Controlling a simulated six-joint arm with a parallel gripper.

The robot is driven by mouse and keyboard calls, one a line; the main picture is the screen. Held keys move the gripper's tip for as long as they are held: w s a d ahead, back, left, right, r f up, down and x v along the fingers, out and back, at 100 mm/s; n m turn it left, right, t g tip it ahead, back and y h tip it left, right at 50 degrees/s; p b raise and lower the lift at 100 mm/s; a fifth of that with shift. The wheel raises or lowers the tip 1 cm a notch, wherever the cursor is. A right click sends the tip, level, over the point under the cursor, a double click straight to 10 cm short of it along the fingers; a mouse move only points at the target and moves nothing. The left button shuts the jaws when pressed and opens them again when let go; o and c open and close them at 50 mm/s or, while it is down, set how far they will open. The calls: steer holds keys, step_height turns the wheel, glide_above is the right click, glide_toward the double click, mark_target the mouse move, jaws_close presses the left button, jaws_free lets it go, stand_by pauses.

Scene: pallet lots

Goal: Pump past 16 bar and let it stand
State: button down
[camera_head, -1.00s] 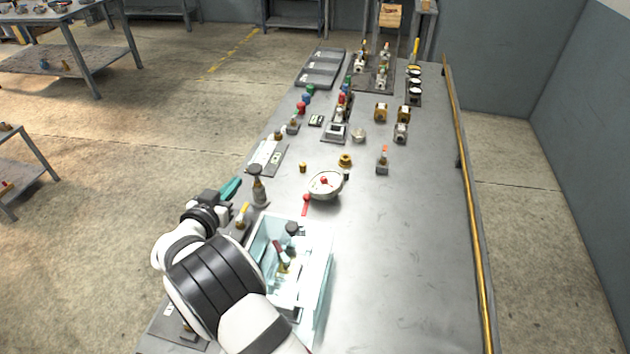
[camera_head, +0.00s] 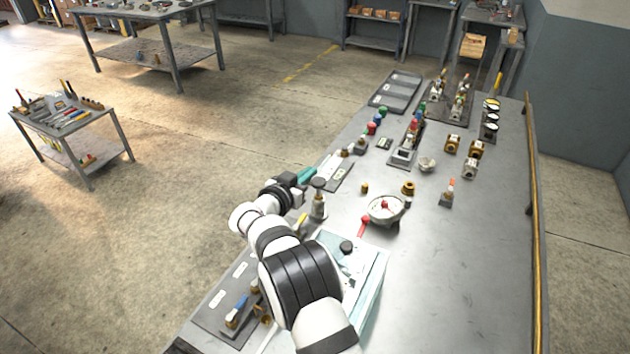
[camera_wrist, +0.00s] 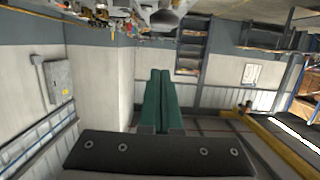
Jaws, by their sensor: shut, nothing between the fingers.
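A round dial gauge (camera_head: 385,210) with a pale face and red needle stands on the bench in the head view; its reading is too small to make out. A red lever (camera_head: 364,226) lies beside it. A clear, pale-blue tank (camera_head: 372,300) sits nearer, partly hidden by my arm. A brass-and-grey post with a dark round top (camera_head: 318,198) stands left of the gauge. My gripper (camera_head: 309,173), with green fingers, is just behind and left of that post and looks apart from it. In the wrist view its fingers (camera_wrist: 160,75) are together and empty.
Brass fittings (camera_head: 408,187) and valves (camera_head: 447,194) stand beyond the gauge. A plate with a blue-handled part (camera_head: 235,310) is at the near left. The bench's right side is clear up to the yellow edge rail (camera_head: 535,220).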

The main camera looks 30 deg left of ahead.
steer(key=shift+w+f, duration=0.55)
steer(key=shift+f, duration=0.25)
steer(key=shift+w+f, duration=0.6)
steer(key=shift+f, duration=0.25)
steer(key=shift+w+f, duration=0.55)
steer(key=shift+f, duration=0.25)
steer(key=shift+f, duration=1.85)
steer(key=s+r, duration=0.6)
steer(key=s, duration=0.4)
steer(key=shift+r, duration=0.3)
steer(key=shift+w, duration=0.1)
